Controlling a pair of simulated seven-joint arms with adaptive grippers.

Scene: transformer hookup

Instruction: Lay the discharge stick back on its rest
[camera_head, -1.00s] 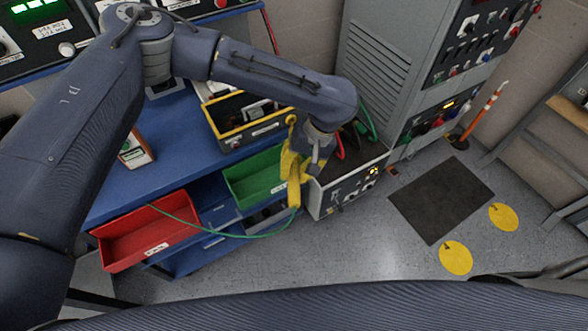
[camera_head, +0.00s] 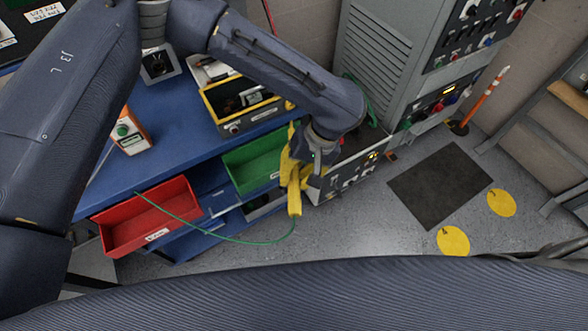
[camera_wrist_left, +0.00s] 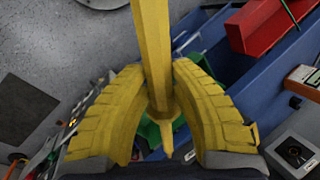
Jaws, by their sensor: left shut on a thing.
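The discharge stick appears as a yellow bar (camera_head: 294,202), with a thin green cable (camera_head: 225,237) looping from its lower end toward the red bin. My left gripper (camera_head: 291,165) has yellow fingers and is shut around the stick, in front of the green bin and the equipment box. In the left wrist view the stick (camera_wrist_left: 152,45) runs between the two curved fingers (camera_wrist_left: 162,85), its narrow tip showing below them. Fingers and stick share a colour, so their border is hard to see in the head view. I cannot pick out the rest. My right gripper is out of view.
A red bin (camera_head: 125,241) and a green bin (camera_head: 232,180) sit at the blue bench's front. A yellow-rimmed tray (camera_head: 215,112) is on the bench. A grey cabinet (camera_head: 375,60) stands behind. Open floor with a dark mat (camera_head: 440,190) lies to the right.

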